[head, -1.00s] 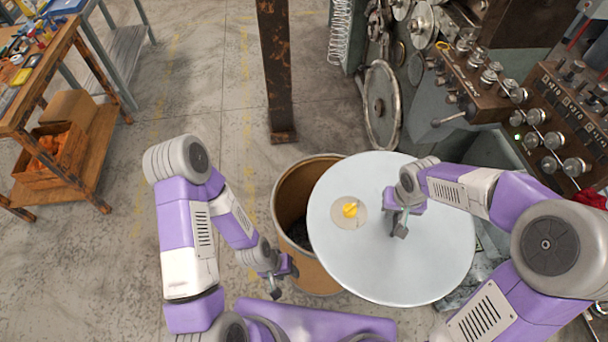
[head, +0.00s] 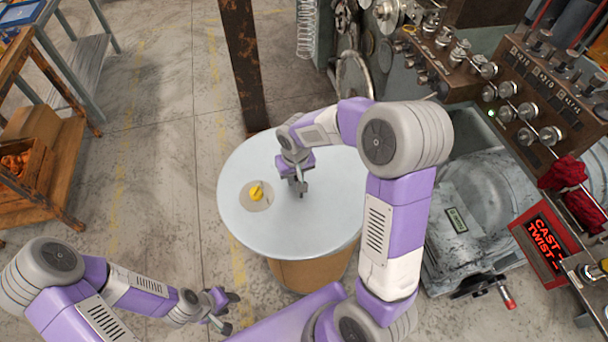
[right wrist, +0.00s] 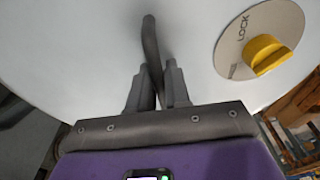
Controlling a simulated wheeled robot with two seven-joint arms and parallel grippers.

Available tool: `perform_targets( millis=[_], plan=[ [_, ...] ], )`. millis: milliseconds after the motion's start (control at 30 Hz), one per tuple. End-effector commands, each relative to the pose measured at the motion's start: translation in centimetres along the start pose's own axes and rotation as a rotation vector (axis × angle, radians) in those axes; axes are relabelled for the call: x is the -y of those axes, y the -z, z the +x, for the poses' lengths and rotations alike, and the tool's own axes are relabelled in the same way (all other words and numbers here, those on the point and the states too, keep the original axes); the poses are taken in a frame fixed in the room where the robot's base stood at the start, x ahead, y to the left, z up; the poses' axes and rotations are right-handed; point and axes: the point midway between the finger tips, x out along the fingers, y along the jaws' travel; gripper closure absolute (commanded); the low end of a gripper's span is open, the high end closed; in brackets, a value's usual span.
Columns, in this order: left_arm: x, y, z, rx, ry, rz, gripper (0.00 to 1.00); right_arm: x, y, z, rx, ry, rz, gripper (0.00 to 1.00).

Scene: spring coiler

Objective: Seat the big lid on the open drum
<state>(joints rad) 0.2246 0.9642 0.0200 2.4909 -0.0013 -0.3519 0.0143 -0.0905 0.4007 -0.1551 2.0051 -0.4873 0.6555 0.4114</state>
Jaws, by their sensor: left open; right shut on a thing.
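The big lid (head: 262,222) is a pale round disc with a yellow knob (head: 257,192) on a beige plate marked LOCK. It lies over the top of the brown drum (head: 312,272) and hides the opening, with only the drum's lower side showing. I cannot tell whether its rim sits flush on the drum. My right gripper (head: 299,188) is above the lid, shut on its dark bar handle, which shows in the right wrist view (right wrist: 150,45). My left gripper (head: 228,310) is open and empty, low and left of the drum, apart from the lid.
A rusty post (head: 243,65) stands behind the drum. The coiling machine (head: 480,75) with its knobs fills the right, with a red "CAST TWIST" display (head: 545,240). A wooden workbench (head: 45,170) is at the left. The floor between the bench and the drum is clear.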

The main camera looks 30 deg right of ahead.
Motion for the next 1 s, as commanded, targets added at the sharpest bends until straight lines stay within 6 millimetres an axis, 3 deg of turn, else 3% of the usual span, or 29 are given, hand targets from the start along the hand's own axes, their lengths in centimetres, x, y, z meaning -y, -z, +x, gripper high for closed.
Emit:
perform_targets(
  millis=[33, 100, 300, 500, 1000],
  plan=[
    [0.7, 0.1, 1.8, 0.0, 0.0, 0.0, 0.57, -1.2, 0.9, 2.4, -0.002, -0.003, 0.027, 1.0],
    [1.1, 0.1, 3.0, 0.0, 0.0, 0.0, 0.57, -2.7, 1.9, 4.1, -0.002, -0.007, 0.055, 1.0],
    [1.9, 0.2, 5.2, 0.0, 0.0, 0.0, 0.57, -6.0, 3.9, 7.7, -0.005, -0.014, 0.111, 1.0],
    [2.2, 0.3, 5.8, 0.0, 0.0, 0.0, 0.57, -7.3, 4.6, 8.7, -0.007, -0.017, 0.131, 1.0],
    [2.9, 0.3, 7.8, 0.0, 0.0, 0.0, 0.57, -7.3, 4.2, 11.5, -0.006, -0.017, 0.131, 1.0]
  ],
)
